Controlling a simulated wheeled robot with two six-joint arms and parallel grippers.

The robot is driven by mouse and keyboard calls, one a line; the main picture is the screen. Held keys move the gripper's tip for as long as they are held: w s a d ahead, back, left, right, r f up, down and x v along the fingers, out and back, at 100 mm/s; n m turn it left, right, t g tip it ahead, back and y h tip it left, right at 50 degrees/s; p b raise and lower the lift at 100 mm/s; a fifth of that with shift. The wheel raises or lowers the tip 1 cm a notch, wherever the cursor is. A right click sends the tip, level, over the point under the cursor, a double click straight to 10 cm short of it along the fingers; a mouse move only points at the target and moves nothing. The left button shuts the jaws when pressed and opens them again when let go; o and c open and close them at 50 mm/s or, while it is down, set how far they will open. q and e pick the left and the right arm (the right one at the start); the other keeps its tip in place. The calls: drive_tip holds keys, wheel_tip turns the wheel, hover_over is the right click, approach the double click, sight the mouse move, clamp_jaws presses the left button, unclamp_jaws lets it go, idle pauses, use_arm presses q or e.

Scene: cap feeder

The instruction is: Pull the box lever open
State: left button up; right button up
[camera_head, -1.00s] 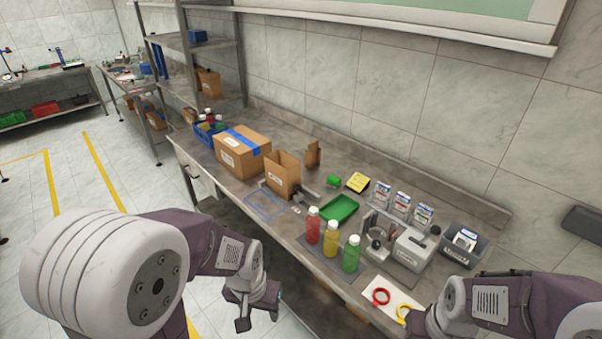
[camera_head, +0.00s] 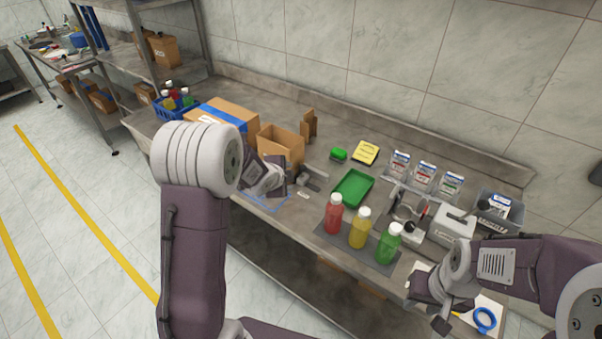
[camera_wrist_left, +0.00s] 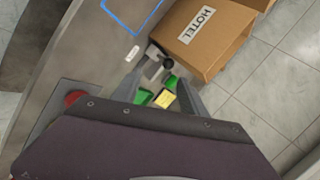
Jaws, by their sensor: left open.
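The open cardboard box (camera_head: 281,144) stands on the bench; in the left wrist view the box (camera_wrist_left: 206,38) is labelled HOTEL. A small grey metal fixture (camera_head: 313,178) sits beside it, and in the left wrist view a black knob (camera_wrist_left: 167,62) shows there, likely the lever. My left gripper (camera_head: 272,186) is over the bench just in front of the box. In the left wrist view its open, empty fingers (camera_wrist_left: 160,92) point toward the knob, apart from it. My right gripper (camera_head: 427,304) is open and empty at the bench's front right edge.
Red, yellow and green bottles (camera_head: 359,229) stand on a dark mat. A green tray (camera_head: 352,188) lies right of the fixture. A taped carton (camera_head: 226,110) and a blue crate (camera_head: 176,104) stand to the left. A blue outline (camera_head: 262,203) marks the bench near my left gripper.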

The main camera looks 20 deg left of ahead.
sight(302, 167)
use_arm(q)
drive_tip(key=w+f+m, duration=0.1)
drive_tip(key=w+f, duration=0.1)
drive_tip(key=w, duration=0.2)
drive_tip(key=w+f+m+t+h, duration=0.1)
drive_tip(key=w+f+m, duration=0.1)
drive_tip(key=w+f, duration=0.1)
drive_tip(key=w+d+f+m, duration=0.1)
drive_tip(key=w+f, duration=0.2)
drive_tip(key=w, duration=0.2)
drive_tip(key=shift+w+t, duration=0.2)
drive_tip(key=shift+t, duration=0.1)
use_arm(e)
drive_tip(key=shift+f, duration=0.55)
use_arm(q)
clamp_jaws()
drive_tip(key=shift+r, duration=0.1)
drive_tip(key=shift+r, duration=0.2)
use_arm(e)
drive_tip(key=shift+a, duration=0.1)
